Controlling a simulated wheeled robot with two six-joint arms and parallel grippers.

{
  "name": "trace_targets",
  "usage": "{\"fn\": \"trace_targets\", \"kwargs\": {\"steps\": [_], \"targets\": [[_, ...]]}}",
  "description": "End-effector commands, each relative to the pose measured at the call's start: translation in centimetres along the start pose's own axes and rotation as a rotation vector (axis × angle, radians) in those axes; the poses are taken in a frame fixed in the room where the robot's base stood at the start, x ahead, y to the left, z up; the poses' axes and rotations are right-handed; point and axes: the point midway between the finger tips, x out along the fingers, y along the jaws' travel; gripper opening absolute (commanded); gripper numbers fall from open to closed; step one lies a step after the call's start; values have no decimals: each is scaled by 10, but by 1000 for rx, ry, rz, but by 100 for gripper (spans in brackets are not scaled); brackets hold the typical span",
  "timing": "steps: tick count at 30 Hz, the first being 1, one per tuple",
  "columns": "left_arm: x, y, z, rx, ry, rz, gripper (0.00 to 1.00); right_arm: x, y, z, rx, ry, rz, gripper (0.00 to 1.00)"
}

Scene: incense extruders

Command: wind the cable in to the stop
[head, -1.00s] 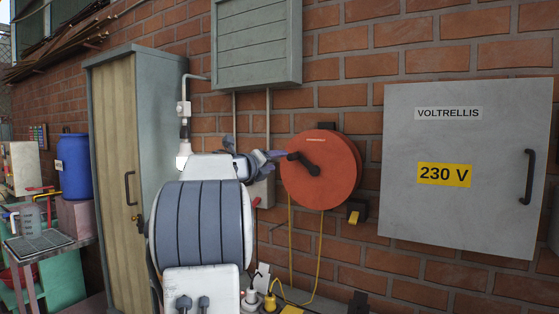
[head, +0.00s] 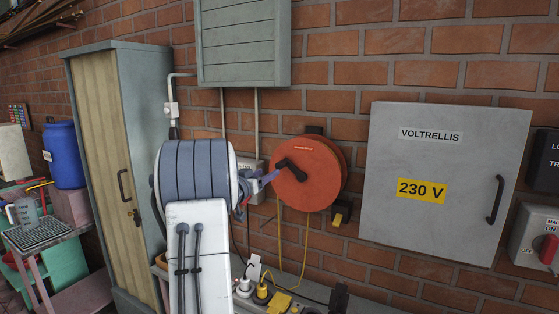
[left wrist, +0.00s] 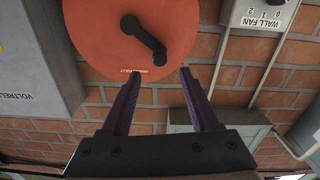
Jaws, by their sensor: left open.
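The orange-red cable reel (head: 322,190) hangs on the brick wall. Its black crank (head: 293,170) points up and left, with the knob near the reel's left edge. A yellow cable (head: 308,240) hangs below the reel. My left gripper (head: 272,178) is open and empty, just left of the reel and slightly below the crank knob. In the left wrist view the reel (left wrist: 95,35) and crank (left wrist: 145,40) lie beyond the open fingertips (left wrist: 158,75), with nothing between the fingers. My left arm hides part of the wall. The right gripper is out of view.
A grey cabinet marked 230 V (head: 440,240) is right of the reel. A small black bracket with a yellow piece (head: 340,214) sits below the reel. A grey switch box (left wrist: 262,12) is beside it. A yellow plug (head: 262,290) and sockets are low down.

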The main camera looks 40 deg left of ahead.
Motion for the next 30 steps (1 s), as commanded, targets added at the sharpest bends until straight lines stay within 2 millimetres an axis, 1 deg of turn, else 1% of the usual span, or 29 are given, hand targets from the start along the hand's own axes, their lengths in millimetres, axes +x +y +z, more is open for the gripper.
{"fn": "trace_targets", "kwargs": {"steps": [1, 9, 13, 18, 27, 29, 30], "targets": [[9, 2, -2, 1, -1, 4, 62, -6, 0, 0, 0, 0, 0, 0], [60, 2, -3, 4, -2, 3, 62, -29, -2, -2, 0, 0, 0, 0], [79, 2, -2, 5, -1, 3, 62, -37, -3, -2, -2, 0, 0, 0], [91, 1, -2, 7, 0, 2, 62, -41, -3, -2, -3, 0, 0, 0], [93, 1, 0, 7, 0, 2, 62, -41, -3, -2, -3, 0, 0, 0], [93, 1, 0, 7, 0, 2, 39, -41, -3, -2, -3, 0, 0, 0], [93, 1, 0, 7, 0, 2, 24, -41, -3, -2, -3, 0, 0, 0]]}}
